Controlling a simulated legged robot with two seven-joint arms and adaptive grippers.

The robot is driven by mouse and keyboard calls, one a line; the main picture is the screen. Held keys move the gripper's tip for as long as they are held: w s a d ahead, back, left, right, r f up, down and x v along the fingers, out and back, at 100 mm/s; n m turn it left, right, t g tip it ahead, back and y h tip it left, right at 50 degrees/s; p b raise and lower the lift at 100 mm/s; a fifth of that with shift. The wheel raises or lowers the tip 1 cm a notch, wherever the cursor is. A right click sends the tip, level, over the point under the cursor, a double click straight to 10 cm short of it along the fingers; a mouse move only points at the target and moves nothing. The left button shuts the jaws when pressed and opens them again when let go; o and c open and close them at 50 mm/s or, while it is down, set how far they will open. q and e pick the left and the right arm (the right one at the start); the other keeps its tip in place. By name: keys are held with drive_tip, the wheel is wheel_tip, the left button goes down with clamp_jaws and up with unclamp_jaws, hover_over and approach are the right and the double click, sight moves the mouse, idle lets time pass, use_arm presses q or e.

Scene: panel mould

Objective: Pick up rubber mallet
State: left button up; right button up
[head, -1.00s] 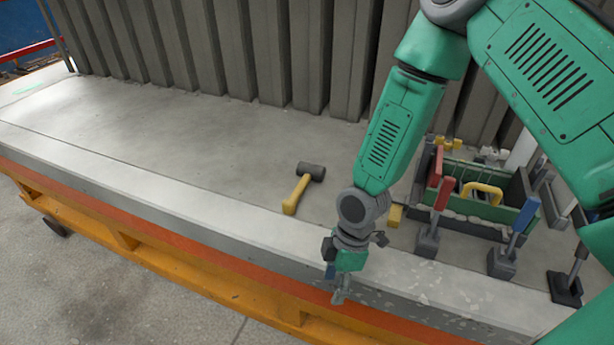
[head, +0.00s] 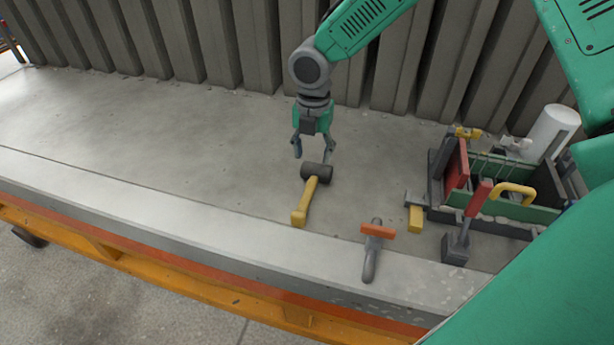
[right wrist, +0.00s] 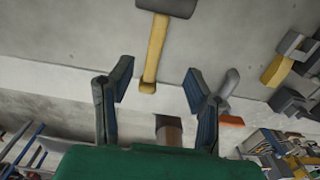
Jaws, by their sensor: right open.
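The rubber mallet has a dark grey head and a yellow handle. In the head view the mallet (head: 311,190) lies on the concrete surface, its head toward the back and its handle toward the front edge. My right gripper (head: 313,154) is open and empty, just behind and above the mallet head. In the right wrist view the mallet (right wrist: 155,48) shows at the top, beyond the two spread fingers of the right gripper (right wrist: 158,90), with no visible contact. My left gripper is not in view.
A green toolbox (head: 500,208) with a yellow handle stands at the right among several tools. A grey tool with an orange part (head: 374,248) lies right of the mallet, near the front edge. A ribbed grey wall (head: 210,40) bounds the back. The surface left of the mallet is clear.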

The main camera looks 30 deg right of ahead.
hover_over(310, 186)
drive_tip(key=f, duration=0.6)
drive_tip(key=shift+s+a+f, duration=0.1)
drive_tip(key=shift+a, duration=0.1)
drive_tip(key=shift+d+f, duration=0.35)
drive_tip(key=shift+f, duration=0.2)
wheel_tip(310, 186, down, 4)
drive_tip(key=shift+d+r, duration=0.15)
drive_tip(key=shift+w+a+f, duration=0.2)
drive_tip(key=shift+a+f, duration=0.05)
drive_tip(key=shift+f, duration=0.25)
drive_tip(key=shift+a+r, duration=0.1)
drive_tip(key=shift+a, duration=0.1)
drive_tip(key=shift+s, duration=0.1)
drive_tip(key=c, duration=0.4)
clamp_jaws()
drive_tip(key=shift+d, duration=0.2)
